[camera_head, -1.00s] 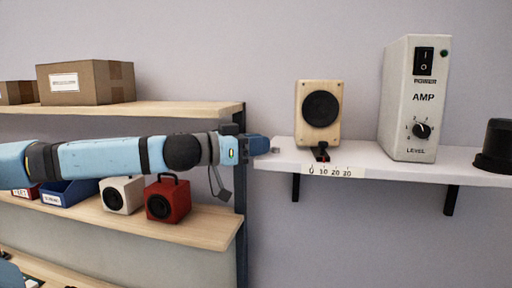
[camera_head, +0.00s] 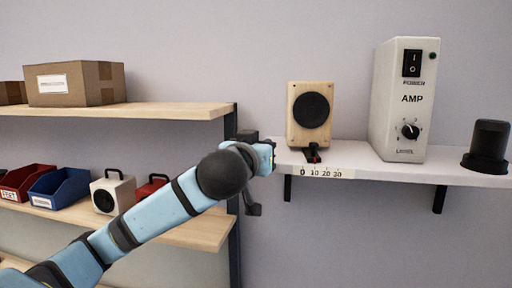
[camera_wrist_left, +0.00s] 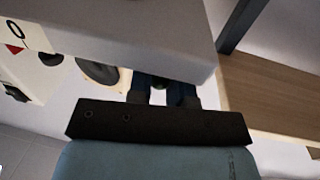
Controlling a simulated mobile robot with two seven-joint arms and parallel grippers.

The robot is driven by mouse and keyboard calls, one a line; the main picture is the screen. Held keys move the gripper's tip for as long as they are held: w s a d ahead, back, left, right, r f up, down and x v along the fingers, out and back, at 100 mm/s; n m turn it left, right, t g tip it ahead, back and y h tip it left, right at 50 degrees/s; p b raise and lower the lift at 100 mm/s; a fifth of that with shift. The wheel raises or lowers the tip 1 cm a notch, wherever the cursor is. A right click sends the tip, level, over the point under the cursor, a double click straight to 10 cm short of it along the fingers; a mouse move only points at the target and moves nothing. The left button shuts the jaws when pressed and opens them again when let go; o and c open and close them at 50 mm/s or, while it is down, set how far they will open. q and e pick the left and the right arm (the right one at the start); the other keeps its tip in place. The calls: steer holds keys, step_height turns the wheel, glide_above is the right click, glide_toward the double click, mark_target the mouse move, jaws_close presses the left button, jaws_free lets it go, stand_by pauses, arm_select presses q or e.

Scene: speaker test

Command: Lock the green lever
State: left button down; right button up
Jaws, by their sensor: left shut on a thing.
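No green lever is visible in either view. A small dark lever with a red mark (camera_head: 312,153) sits at the front of the white shelf (camera_head: 385,170), above a 0-10-20-30 scale (camera_head: 322,172), below the wooden speaker (camera_head: 310,112). My left gripper (camera_head: 271,153) is at the left end of the white shelf, left of the small lever and apart from it. In the left wrist view its dark fingers (camera_wrist_left: 165,92) are partly covered by the white shelf edge (camera_wrist_left: 150,35). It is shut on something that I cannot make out. My right gripper is not in view.
A white amp (camera_head: 403,100) with switch and knob stands on the shelf, and a black cylinder (camera_head: 487,145) stands further right. Left is a wooden rack (camera_head: 150,110) with a cardboard box (camera_head: 75,84), bins and small speakers. Its dark post (camera_head: 235,225) is close to my gripper.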

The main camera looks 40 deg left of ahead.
arm_select(q)
steer(key=shift+w+d+r+n+g+y, duration=0.15)
steer(key=shift+n+g+y, duration=0.15)
steer(key=shift+y, duration=0.2)
steer(key=shift+d+f+n+g+y, duration=0.1)
steer(key=shift+n+g+y, duration=0.1)
steer(key=shift+n+y, duration=0.25)
steer(key=shift+y, duration=0.35)
steer(key=c, duration=1.1)
jaws_free()
steer(key=shift+o, duration=0.2)
